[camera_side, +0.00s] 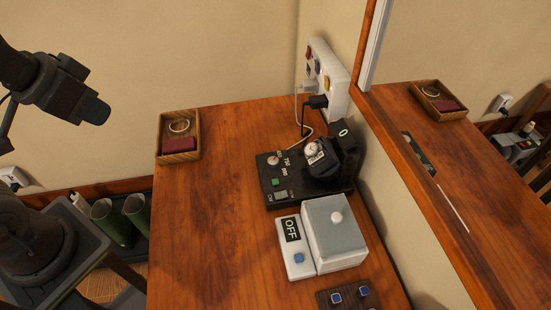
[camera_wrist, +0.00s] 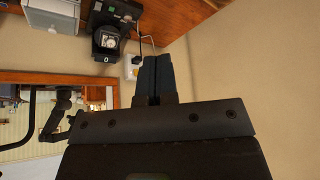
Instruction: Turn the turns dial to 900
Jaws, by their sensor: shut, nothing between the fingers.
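A black watch winder (camera_side: 313,180) stands on the wooden table, with a watch on its cushion at the right. Its flat panel carries a small pale round dial (camera_side: 273,160), a green button (camera_side: 276,182) and a grey switch. White print lies beside the dial; it is too small to read surely, as is the dial's pointer. My gripper (camera_side: 97,110) is shut and empty, up at the left, well away from the winder. In the wrist view my closed fingers (camera_wrist: 148,62) point up the picture, and the winder (camera_wrist: 118,14) shows upside down at the top, partly cut off.
A grey-and-white box (camera_side: 335,232) marked OFF stands in front of the winder. A wooden tray (camera_side: 163,140) holds a ring and a dark red item. A power strip (camera_side: 338,92) with plugged cords is on the wall. A mirror lines the right side.

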